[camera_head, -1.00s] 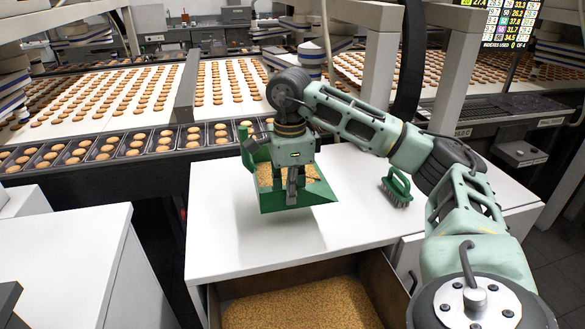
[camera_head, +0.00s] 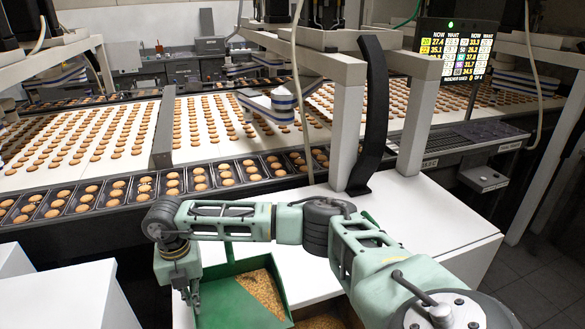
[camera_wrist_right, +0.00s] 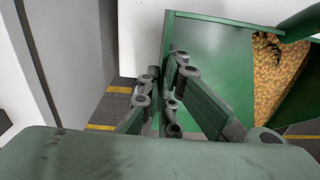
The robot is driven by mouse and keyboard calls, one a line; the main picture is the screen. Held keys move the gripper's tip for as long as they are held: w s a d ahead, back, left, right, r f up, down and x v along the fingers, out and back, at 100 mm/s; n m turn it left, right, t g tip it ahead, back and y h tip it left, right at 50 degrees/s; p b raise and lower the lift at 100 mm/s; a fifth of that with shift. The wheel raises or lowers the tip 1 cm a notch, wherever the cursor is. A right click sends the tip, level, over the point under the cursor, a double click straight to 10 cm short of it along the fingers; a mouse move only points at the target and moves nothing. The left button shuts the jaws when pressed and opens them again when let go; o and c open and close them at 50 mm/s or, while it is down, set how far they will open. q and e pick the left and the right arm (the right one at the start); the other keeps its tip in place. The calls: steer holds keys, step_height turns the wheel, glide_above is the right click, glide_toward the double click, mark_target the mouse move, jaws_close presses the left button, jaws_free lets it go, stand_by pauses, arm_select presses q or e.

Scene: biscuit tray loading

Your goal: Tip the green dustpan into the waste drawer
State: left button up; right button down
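The green dustpan (camera_head: 240,298) is in the lower middle of the head view, cut off by the bottom edge, with orange-brown crumbs (camera_head: 262,292) toward its right side. My right gripper (camera_head: 192,296) is at its left part. In the right wrist view the fingers (camera_wrist_right: 172,88) are close together at the edge of the dustpan (camera_wrist_right: 215,60), and the crumbs (camera_wrist_right: 275,80) lie at the right. The grip point itself is partly hidden. The waste drawer (camera_head: 350,312) shows only partly, with crumbs in it, right of the dustpan. My left gripper is not in view.
The white cabinet top (camera_head: 440,215) lies behind and right of my right arm. A green bit, probably the brush (camera_head: 369,218), is mostly hidden by the arm. Biscuit trays (camera_head: 115,190) line the conveyor behind. A white cabinet (camera_head: 65,295) stands at the left.

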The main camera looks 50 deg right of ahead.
steer(key=a+f+m+p, duration=0.2)
steer(key=a+m+p, duration=0.2)
steer(key=a+m, duration=0.5)
steer(key=shift+w+a+f+p, duration=0.15)
steer(key=shift+a+p, duration=0.15)
steer(key=shift+a, duration=0.85)
steer(key=s+d+r+t+y+p, duration=0.1)
steer(key=d+r+t+y, duration=0.1)
steer(key=d+r+y, duration=0.2)
steer(key=d+y, duration=0.2)
steer(key=y, duration=0.2)
steer(key=shift+s+y, duration=0.4)
steer(key=shift+s+d+r+t+y, duration=0.15)
steer(key=shift+d+r+t+y, duration=0.25)
steer(key=shift+d+r+y, duration=0.2)
steer(key=shift+s+d+f+y, duration=0.15)
steer(key=shift+d+y, duration=0.1)
steer(key=shift+d, duration=0.15)
steer(key=shift+s+d+f+y, duration=0.1)
steer(key=shift+d+y, duration=0.15)
steer(key=shift+d, duration=0.15)
stand_by(0.9)
